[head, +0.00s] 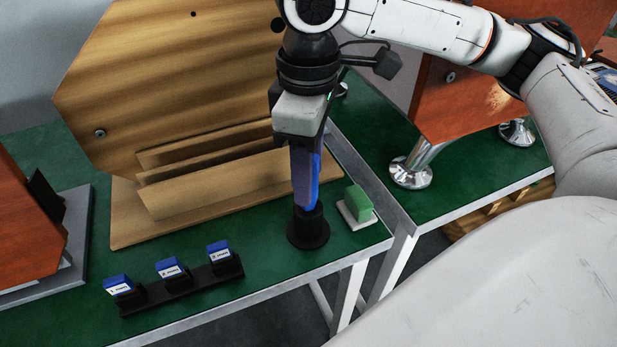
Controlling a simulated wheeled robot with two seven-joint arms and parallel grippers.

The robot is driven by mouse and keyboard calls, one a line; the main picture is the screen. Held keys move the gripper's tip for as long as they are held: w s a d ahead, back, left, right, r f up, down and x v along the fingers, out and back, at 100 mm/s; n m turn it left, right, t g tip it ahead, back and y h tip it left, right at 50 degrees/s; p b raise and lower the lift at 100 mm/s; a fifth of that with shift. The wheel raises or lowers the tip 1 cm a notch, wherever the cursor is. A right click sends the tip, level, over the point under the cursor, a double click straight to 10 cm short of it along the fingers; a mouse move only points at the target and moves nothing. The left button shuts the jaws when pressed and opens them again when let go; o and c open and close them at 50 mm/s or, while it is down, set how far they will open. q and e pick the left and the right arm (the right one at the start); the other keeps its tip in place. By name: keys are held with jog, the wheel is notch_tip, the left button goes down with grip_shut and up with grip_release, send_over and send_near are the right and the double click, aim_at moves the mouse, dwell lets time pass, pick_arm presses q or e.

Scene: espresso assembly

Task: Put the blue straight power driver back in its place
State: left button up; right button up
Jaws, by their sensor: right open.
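The blue straight power driver (305,185) stands upright in a round black holder (308,230) near the front corner of the green table. My right gripper (300,145) is directly above it, pointing down, with its fingers around the driver's upper end. The gripper is open; the fingertips are partly hidden, so I cannot tell whether they touch the driver. My left gripper is not in view.
A black rack (180,285) with several blue-topped blocks stands left of the holder. A green block on a white base (358,205) is close on the right. A wooden stand (190,110) rises behind. A second green table (465,165) adjoins at right.

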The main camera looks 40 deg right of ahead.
notch_tip(320, 180, up, 9)
jog(key=shift+r+p, duration=0.15)
jog(key=shift+p, duration=0.75)
